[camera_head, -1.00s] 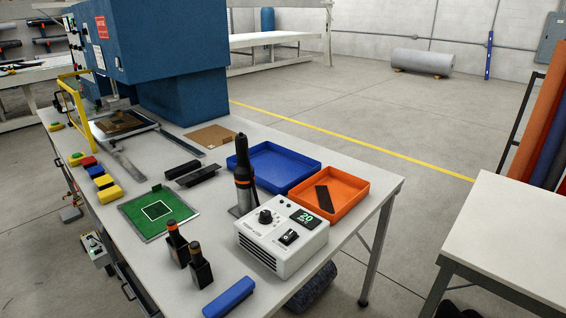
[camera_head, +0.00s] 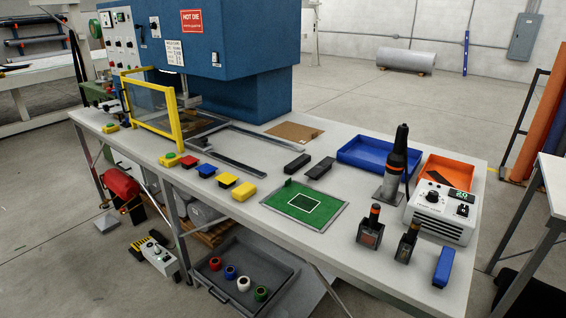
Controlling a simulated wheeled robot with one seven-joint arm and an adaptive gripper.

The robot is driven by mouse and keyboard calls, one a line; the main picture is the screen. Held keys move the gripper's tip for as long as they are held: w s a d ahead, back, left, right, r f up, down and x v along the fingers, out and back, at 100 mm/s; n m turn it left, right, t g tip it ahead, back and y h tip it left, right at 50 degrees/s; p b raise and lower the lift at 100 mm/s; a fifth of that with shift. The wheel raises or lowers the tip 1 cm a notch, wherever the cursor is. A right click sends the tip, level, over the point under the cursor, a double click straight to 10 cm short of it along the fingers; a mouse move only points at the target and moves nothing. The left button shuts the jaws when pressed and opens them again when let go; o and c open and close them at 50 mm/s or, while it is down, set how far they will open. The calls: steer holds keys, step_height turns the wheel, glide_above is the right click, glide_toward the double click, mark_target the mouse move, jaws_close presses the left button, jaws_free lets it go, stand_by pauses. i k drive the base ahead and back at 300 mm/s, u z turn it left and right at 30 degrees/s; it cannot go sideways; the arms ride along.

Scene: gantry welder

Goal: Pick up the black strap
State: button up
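My gripper is not in view. The orange tray (camera_head: 465,168) stands at the right end of the workbench, partly hidden behind the white control box (camera_head: 440,210) and the upright black heat tool (camera_head: 396,160). A flat black strap lay in this tray in the earlier view. Two short black bars, one on the left (camera_head: 297,163) and one on the right (camera_head: 320,168), lie side by side on the bench, left of the blue tray (camera_head: 372,155).
The blue press (camera_head: 220,45) with its yellow-framed guard (camera_head: 150,105) fills the bench's left end.

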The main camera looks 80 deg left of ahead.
mark_target(325, 163)
steer(key=z, duration=0.05)
steer(key=k, duration=0.4)
steer(key=u, duration=2.55)
